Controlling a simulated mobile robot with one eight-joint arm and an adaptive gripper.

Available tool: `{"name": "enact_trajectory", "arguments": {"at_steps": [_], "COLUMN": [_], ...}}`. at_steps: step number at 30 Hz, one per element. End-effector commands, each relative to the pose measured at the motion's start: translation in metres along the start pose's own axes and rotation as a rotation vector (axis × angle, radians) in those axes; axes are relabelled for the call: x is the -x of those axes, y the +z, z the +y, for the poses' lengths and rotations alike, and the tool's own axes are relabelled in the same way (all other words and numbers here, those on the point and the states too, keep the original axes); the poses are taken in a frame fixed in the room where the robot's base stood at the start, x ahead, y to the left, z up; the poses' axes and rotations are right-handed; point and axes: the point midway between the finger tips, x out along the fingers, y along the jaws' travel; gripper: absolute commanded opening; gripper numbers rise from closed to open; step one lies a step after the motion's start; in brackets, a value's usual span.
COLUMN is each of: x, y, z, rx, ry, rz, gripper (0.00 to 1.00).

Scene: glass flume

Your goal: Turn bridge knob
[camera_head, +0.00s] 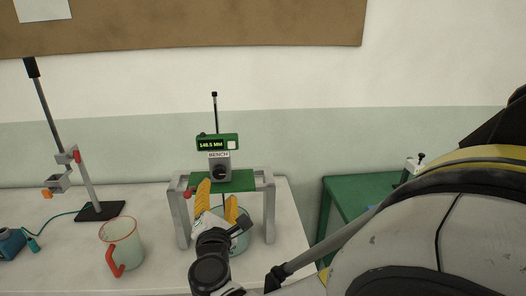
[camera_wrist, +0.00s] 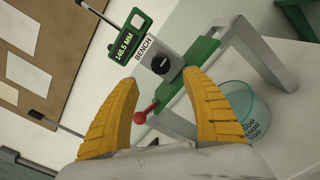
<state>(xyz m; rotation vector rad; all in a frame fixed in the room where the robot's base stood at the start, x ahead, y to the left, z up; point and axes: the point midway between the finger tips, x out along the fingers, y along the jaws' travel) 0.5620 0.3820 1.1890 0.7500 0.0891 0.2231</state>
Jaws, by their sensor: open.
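The bridge is a grey frame (camera_head: 182,215) with a green top plate, standing on the bench. On it sits a grey block with a black knob (camera_head: 221,173) under a "BENCH" label and a green display (camera_head: 217,142) reading 148.5 MM. In the wrist view the knob (camera_wrist: 161,65) lies ahead of and between my yellow fingers, apart from them. My gripper (camera_wrist: 165,98) is open and empty. In the head view its yellow fingers (camera_head: 217,202) rise in front of the bridge, just below the knob. A red ball-ended handle (camera_wrist: 140,117) shows between the fingers.
A clear beaker (camera_wrist: 245,108) stands under the bridge. A red-handled jug (camera_head: 121,246) and a clamp stand (camera_head: 99,210) are to the left on the white bench (camera_head: 70,275). A green table (camera_head: 352,196) is at right. A brown board (camera_head: 200,25) hangs behind.

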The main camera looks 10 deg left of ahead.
Motion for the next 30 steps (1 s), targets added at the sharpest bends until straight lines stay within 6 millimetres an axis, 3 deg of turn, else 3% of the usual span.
{"name": "enact_trajectory", "arguments": {"at_steps": [5,18,30], "x": [-0.017,-0.096,-0.108], "y": [-0.002,-0.002,-0.001], "z": [-0.002,-0.002,-0.001], "rx": [0.0,0.0,0.0], "ry": [0.0,0.0,0.001], "rz": [0.0,0.0,0.001], "gripper": [0.56,0.56,0.56]}}
